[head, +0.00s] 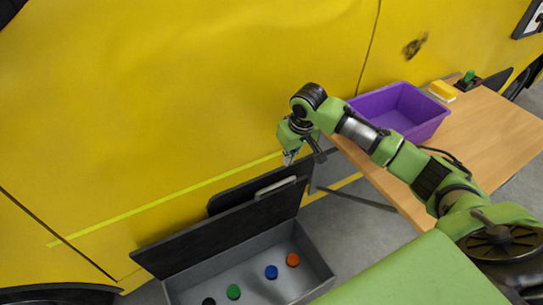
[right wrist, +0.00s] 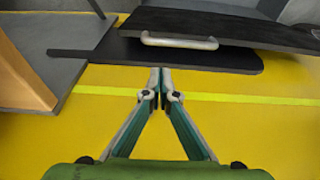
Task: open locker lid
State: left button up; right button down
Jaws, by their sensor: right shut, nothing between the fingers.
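The grey locker (head: 318,268) stands low by the yellow vehicle, its inside visible. Its dark lid (head: 205,243) is raised, standing up along the back edge on the vehicle side. A pale bar handle (head: 275,187) is on the lid near its top right; it also shows in the right wrist view (right wrist: 178,41). My right gripper (head: 289,158) is shut and empty, just above and beyond the handle. In the right wrist view its fingertips (right wrist: 160,93) meet and are apart from the handle and lid (right wrist: 225,27). My left gripper is not in view.
Several coloured discs, including blue (head: 271,272) and orange (head: 293,259) ones, lie in the locker. A wooden table (head: 490,130) at right holds a purple bin (head: 432,128) and a yellow block (head: 442,90). The yellow vehicle (head: 150,110) closes off the far side.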

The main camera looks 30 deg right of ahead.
jog(key=shift+f, duration=0.45)
jog(key=x, duration=0.8)
jog(key=shift+w+f, duration=0.1)
jog(key=shift+f, duration=0.25)
jog(key=s+f+t+p, duration=0.1)
jog(key=s+p, duration=0.6)
jog(key=s, duration=0.1)
jog(key=shift+d+f, duration=0.15)
jog(key=shift+f, duration=0.05)
jog(key=shift+s, duration=0.1)
